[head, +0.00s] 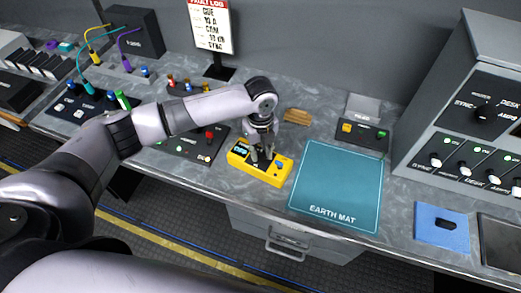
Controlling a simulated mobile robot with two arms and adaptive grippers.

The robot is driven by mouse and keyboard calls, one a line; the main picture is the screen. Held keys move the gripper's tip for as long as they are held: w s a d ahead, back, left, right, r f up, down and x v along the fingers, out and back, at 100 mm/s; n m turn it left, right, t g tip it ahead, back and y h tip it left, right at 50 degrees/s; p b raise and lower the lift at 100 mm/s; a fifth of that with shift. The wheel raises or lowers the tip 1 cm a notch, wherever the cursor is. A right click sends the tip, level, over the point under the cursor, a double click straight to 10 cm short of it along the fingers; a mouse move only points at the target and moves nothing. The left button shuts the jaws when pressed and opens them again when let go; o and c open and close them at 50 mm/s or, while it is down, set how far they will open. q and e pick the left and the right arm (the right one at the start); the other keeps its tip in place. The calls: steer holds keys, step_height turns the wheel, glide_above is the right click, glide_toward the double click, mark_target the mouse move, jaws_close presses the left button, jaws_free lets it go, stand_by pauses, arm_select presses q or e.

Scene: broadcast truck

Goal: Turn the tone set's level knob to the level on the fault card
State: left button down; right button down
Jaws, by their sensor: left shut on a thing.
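The yellow tone set (268,177) lies on the grey bench left of the earth mat. It has a small lit display (240,150) and a blue button or knob (279,165) on its top. My left gripper (262,156) points down onto the tone set's middle and is shut on its level knob, which the fingers mostly hide. The knob's setting cannot be read. The fault card (212,28), headed FAULT LOG, stands on a black stand at the back; its lines are small and partly unclear. My right gripper is out of view.
The teal earth mat (338,187) lies bare right of the tone set. A panel with a red knob (190,146) sits to the left, under my arm. A small box with yellow and green buttons (362,134), a blue plate (441,226) and a switch rack (470,110) are to the right.

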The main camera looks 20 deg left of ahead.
mark_target(261, 153)
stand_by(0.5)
arm_select(q)
steer(key=c, duration=1.3)
jaws_free()
step_height(261, 153, up, 12)
steer(key=shift+r, duration=0.1)
